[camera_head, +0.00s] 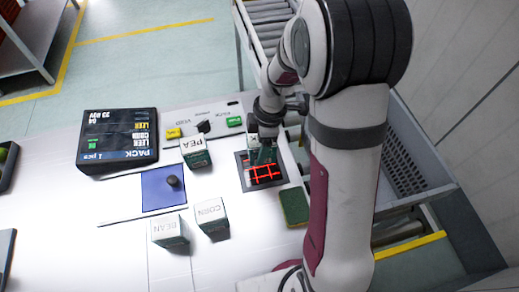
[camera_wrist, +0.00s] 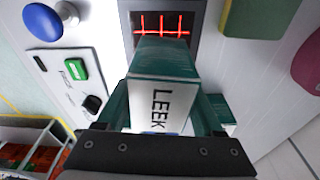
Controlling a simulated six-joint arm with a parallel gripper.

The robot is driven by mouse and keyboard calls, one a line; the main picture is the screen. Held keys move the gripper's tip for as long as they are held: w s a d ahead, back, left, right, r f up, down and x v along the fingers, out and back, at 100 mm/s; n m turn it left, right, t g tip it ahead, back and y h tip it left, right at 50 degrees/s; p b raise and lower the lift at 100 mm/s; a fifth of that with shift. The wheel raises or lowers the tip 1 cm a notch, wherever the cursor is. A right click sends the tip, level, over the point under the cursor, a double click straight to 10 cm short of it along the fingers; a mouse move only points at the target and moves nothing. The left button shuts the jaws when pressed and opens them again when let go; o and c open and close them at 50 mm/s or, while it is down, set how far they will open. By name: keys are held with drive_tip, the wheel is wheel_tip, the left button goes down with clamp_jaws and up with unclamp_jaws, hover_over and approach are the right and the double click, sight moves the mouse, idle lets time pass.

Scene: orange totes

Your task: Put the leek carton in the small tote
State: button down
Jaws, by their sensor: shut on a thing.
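The leek carton (camera_wrist: 160,100) is white and teal, with LEEK on its white face in the wrist view. My gripper (camera_wrist: 165,112) is shut on it, with a teal finger on each side. In the head view my gripper (camera_head: 263,142) hangs beside the scanner window with red lines (camera_head: 265,173), and the carton is mostly hidden there. The carton's far end is close to the scanner window (camera_wrist: 163,22) in the wrist view; I cannot tell whether they touch. A grey tote (camera_head: 405,165) stands partly hidden behind my arm at the right; I cannot tell if it is the small tote.
A pea carton (camera_head: 195,152), a corn carton (camera_head: 211,215) and a bean carton (camera_head: 169,230) stand on the white table. A dark pick-list screen (camera_head: 118,140), a blue pad (camera_head: 160,192) and a green pad (camera_head: 294,206) lie around them. A roller conveyor (camera_head: 268,20) runs behind.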

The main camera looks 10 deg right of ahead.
drive_tip(key=shift+r, duration=0.9)
